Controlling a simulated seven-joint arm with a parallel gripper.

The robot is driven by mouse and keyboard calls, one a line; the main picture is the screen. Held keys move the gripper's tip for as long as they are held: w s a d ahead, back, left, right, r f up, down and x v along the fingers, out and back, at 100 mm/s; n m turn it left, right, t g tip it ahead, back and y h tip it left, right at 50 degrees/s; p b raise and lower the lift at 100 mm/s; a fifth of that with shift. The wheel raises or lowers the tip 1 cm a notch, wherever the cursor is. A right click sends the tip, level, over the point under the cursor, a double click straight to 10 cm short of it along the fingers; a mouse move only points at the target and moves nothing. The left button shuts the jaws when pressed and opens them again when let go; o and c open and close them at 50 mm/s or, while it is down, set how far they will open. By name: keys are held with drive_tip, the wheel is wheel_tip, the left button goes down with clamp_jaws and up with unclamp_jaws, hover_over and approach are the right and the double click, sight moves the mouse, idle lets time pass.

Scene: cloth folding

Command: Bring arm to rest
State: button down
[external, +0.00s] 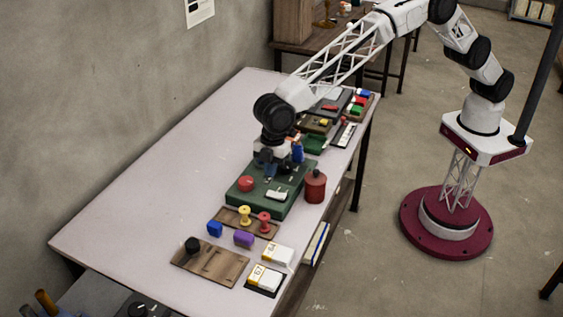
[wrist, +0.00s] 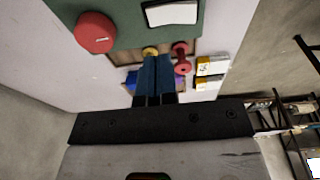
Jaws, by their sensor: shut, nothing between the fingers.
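My gripper (external: 266,167) hangs from my arm over the back part of the green box (external: 262,204) on the long table. In the wrist view its two dark blue fingers (wrist: 155,58) are side by side and shut, with nothing between them. Whether the fingertips touch the green box cannot be told. My arm reaches from its base on the right across to the table.
A red button (external: 246,184) is on the green box, and a red canister (external: 315,186) stands beside it. The table's left side (external: 150,190) is clear.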

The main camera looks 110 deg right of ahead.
drive_tip(key=s+d+r+m, duration=0.2)
drive_tip(key=s+d+r, duration=0.3)
drive_tip(key=s+r, duration=0.7)
drive_tip(key=s+d+r+m, duration=0.1)
drive_tip(key=s+d+r, duration=0.4)
drive_tip(key=s+r, duration=0.65)
drive_tip(key=s+d+r+m+t, duration=0.1)
drive_tip(key=s+d+r, duration=0.2)
drive_tip(key=s, duration=0.9)
drive_tip(key=s+d+r+m, duration=0.2)
drive_tip(key=s+d+r, duration=0.15)
drive_tip(key=s, duration=0.85)
drive_tip(key=s+d+f+m, duration=0.1)
drive_tip(key=s+f, duration=0.1)
drive_tip(key=s, duration=0.9)
drive_tip(key=s+d+f+m+h, duration=0.1)
drive_tip(key=s+f, duration=0.2)
drive_tip(key=s, duration=0.9)
drive_tip(key=s+d+f+m, duration=0.1)
drive_tip(key=s+d+f, duration=0.1)
drive_tip(key=s, duration=1)
drive_tip(key=shift+f, duration=0.15)
